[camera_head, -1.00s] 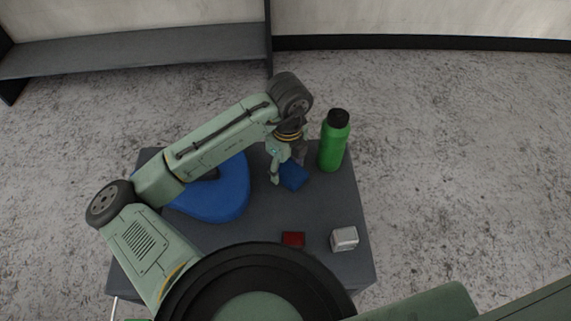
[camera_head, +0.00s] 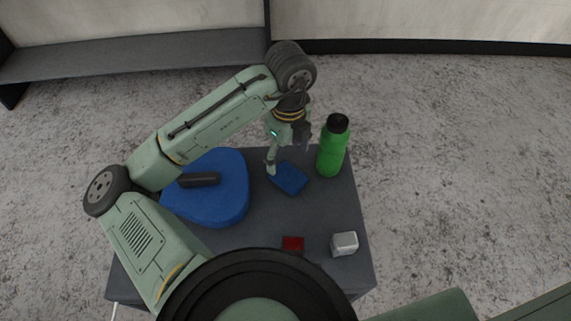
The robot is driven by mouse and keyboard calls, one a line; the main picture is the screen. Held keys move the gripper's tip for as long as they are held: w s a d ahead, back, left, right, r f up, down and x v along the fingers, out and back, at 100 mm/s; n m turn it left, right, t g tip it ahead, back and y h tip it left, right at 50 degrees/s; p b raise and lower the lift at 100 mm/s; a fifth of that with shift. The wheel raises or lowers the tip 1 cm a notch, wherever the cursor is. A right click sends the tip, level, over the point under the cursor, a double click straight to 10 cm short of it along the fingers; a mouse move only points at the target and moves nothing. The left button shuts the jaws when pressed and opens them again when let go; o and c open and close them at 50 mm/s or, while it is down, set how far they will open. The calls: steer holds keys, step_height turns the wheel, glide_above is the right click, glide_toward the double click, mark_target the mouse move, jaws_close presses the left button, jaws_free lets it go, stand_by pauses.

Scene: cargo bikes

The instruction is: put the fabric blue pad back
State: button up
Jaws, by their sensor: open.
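A small flat blue pad (camera_head: 291,180), which looks like fabric, lies on the dark grey table top (camera_head: 290,218) towards its far side. My gripper (camera_head: 286,160) is open above the far edge of the pad, one finger reaching down beside the pad's left corner. The gripper body partly hides the space between the fingers, and I cannot tell whether a finger touches the pad. A larger blue saddle-like piece (camera_head: 222,202) with a dark bar on it lies to the left, partly under my arm.
A green bottle (camera_head: 332,152) with a black cap stands upright just right of the pad. A red block (camera_head: 293,244) and a silvery box (camera_head: 344,243) sit near the front right. The table middle is clear. A grey bench (camera_head: 140,52) stands behind on the left.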

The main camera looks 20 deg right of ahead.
step_height(320, 180, up, 5)
steer(key=shift+d, duration=0.1)
stand_by(0.7)
